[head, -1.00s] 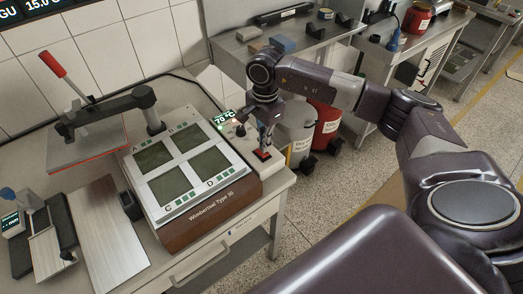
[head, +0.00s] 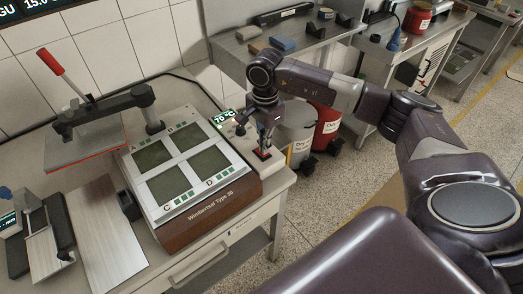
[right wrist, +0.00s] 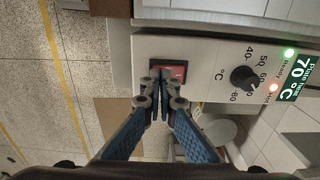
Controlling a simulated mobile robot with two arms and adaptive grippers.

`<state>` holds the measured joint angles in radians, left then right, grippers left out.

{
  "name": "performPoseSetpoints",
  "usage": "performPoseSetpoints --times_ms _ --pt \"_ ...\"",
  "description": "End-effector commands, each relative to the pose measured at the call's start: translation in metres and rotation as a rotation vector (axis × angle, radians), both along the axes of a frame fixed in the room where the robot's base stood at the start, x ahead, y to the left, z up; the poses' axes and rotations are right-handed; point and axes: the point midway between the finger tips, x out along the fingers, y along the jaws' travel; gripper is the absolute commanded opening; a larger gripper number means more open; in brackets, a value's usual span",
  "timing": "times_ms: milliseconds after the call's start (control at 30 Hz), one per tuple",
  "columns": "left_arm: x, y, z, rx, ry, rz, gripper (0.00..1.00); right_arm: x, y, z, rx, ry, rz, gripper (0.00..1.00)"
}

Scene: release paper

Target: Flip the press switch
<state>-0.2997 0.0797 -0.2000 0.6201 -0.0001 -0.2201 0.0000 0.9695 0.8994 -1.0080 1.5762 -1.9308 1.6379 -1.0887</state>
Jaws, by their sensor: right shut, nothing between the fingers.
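The red press switch (head: 263,153) sits in a dark frame at the right end of the white control panel (head: 239,141) of the hot-plate unit. It also shows in the right wrist view (right wrist: 176,70), partly hidden by my fingertips. My right gripper (head: 265,146) points down over the switch. In the right wrist view its blue fingers (right wrist: 163,84) are closed together, with nothing between them, and their tips overlap the switch. I cannot tell whether they touch it. My left gripper is not in view.
Beside the switch are a black dial (right wrist: 243,78), two lit lamps and a display (right wrist: 299,79) reading 70 °C. The plate unit (head: 208,212) stands at the table's right edge. A red-handled press (head: 95,130) is at left.

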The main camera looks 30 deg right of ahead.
Motion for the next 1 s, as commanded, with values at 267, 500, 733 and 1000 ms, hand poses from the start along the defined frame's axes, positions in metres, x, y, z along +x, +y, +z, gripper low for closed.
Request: performPoseSetpoints --times_ms 267,500,733,1000 --pt "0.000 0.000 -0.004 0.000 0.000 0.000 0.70 0.000 0.000 -0.005 0.000 0.000 0.000 0.00" --pt "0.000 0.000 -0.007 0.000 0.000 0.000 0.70 0.000 0.000 -0.009 0.000 0.000 0.000 0.00" --pt "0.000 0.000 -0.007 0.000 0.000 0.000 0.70 0.000 0.000 -0.008 0.000 0.000 0.000 0.00" --pt "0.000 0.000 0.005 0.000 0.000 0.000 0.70 0.000 0.000 0.012 -0.001 -0.001 0.000 0.00"
